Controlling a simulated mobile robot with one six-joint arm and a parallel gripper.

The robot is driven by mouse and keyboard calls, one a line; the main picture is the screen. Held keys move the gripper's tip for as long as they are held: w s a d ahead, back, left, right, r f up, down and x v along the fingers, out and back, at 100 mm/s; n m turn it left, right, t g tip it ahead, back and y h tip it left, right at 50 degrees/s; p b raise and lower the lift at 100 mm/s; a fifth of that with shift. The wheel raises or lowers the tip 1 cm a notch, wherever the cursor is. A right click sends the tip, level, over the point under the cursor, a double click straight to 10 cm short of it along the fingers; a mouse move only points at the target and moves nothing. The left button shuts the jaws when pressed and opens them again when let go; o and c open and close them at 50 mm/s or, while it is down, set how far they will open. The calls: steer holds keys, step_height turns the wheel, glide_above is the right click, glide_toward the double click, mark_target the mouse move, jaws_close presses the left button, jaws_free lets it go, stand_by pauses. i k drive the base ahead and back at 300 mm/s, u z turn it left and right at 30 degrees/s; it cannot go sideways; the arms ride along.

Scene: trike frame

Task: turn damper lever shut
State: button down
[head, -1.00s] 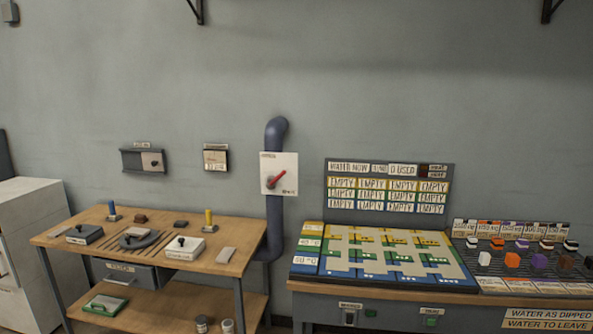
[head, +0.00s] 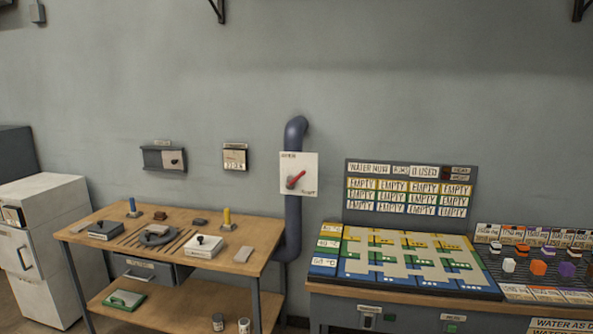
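The damper lever (head: 296,179) is a red handle on a white square plate (head: 311,175). The plate is mounted on the front of a dark blue pipe (head: 293,222) that runs up the wall and bends at the top. The lever slants, with one end up and to the right and the other down and to the left. Small lettering shows at the plate's upper left and lower right, too small to read surely. My gripper does not show in the head view.
A wooden workbench (head: 262,254) with small blocks and boxes stands left of the pipe. A board table (head: 325,290) with coloured tiles stands to the right. White cabinets (head: 50,192) are at far left. Two small wall boxes (head: 235,157) hang above the bench.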

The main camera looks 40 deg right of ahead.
mark_target(288, 184)
steer(key=u, duration=0.05)
steer(key=i, duration=1)
steer(key=z, duration=0.05)
